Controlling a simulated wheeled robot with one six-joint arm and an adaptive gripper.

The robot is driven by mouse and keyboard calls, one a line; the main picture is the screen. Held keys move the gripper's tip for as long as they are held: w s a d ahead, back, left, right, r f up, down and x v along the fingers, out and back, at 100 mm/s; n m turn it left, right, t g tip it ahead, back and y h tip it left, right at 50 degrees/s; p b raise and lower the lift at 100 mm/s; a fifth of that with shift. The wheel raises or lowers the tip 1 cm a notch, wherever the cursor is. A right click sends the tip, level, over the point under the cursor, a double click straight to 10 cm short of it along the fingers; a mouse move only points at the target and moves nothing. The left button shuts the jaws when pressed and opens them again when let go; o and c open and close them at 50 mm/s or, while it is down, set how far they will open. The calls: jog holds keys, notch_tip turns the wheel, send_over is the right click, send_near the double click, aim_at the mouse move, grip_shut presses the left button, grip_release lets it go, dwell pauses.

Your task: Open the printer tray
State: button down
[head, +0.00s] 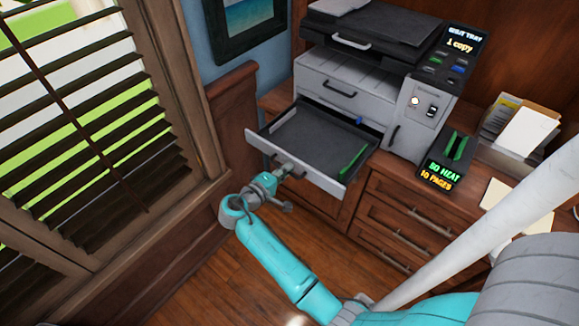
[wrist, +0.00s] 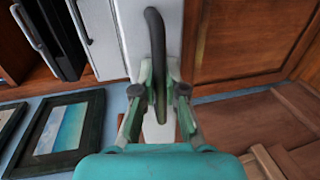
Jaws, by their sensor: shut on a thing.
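The printer (head: 375,75) stands on a wooden cabinet, grey and white with a dark top. Its lower tray (head: 310,140) is pulled well out, showing a dark, empty-looking floor with a green strip on the right. My gripper (head: 286,172) is at the front of the tray, at its handle. In the wrist view, my gripper (wrist: 159,88) has its two fingers on either side of the dark curved tray handle (wrist: 155,35) and is shut on it. The pale tray front (wrist: 125,25) shows behind the handle.
A small black device (head: 447,160) with green and orange text and a paper holder (head: 515,130) stand right of the printer. Cabinet drawers (head: 405,220) are below. A window with blinds (head: 90,120) is at left. Wooden floor (head: 190,275) shows below the arm.

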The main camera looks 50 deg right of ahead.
jog(key=c, duration=1.5)
grip_release()
jog(key=v, duration=1.2)
jog(key=shift+f, duration=0.1)
